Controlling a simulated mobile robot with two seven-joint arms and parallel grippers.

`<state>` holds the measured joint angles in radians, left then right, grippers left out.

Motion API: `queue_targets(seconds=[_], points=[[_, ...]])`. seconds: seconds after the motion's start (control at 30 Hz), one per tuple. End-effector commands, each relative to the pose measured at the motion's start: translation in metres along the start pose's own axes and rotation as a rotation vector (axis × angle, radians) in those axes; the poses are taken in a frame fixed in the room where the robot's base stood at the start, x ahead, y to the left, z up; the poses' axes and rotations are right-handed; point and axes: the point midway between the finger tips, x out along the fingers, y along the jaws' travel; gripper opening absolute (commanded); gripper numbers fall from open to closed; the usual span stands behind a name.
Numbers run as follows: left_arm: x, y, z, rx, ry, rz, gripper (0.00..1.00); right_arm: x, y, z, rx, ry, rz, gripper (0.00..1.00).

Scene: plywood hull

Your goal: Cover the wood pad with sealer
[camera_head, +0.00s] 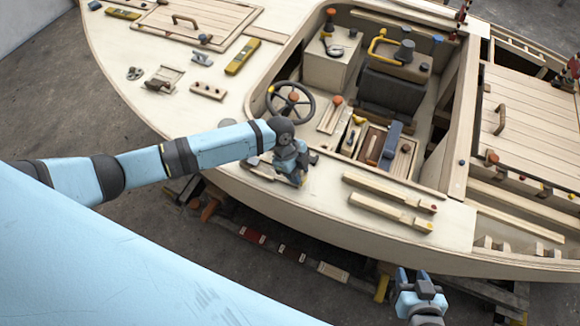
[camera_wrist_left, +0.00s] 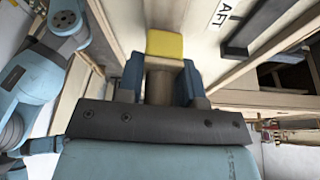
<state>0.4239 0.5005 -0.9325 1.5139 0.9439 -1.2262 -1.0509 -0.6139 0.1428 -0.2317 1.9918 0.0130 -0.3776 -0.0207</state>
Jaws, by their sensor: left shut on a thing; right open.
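My left gripper (camera_head: 297,177) is low over the pale plywood deck edge, near the steering wheel. In the left wrist view it (camera_wrist_left: 160,84) is shut on a tan block-like tool (camera_wrist_left: 159,88) with a yellow end (camera_wrist_left: 165,44); I cannot tell whether the tool touches a surface. In the head view the gripper and arm hide most of this tool. I cannot tell which piece is the wood pad; a small pale wood piece (camera_head: 262,172) lies on the deck just left of the gripper. My right gripper (camera_head: 413,277) is open and empty, beyond the hull's near edge.
The steering wheel (camera_head: 290,101) and open cockpit lie behind the left gripper. Two wooden strips (camera_head: 388,212) lie on the deck to its right. A yellow level (camera_head: 243,57) and a cleat (camera_head: 165,78) lie on the foredeck. A plank with coloured patches (camera_head: 292,251) is below the hull.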

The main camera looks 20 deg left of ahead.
Motion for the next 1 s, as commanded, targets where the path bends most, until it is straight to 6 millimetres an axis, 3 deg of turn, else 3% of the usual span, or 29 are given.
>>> queue_targets(seconds=[0.1,0.47,1.0], points=[[0.003,-0.001,-0.009,0.002,0.003,0.000,0.00,-0.001,-0.001,-0.001,0.002,0.000,-0.001,0.43],[0.001,-0.001,-0.010,0.001,0.003,0.000,0.00,-0.002,-0.003,-0.003,0.004,0.001,-0.004,0.43],[-0.048,-0.001,-0.029,0.001,0.003,-0.001,0.00,-0.027,-0.004,-0.043,0.005,0.006,-0.004,0.43]])
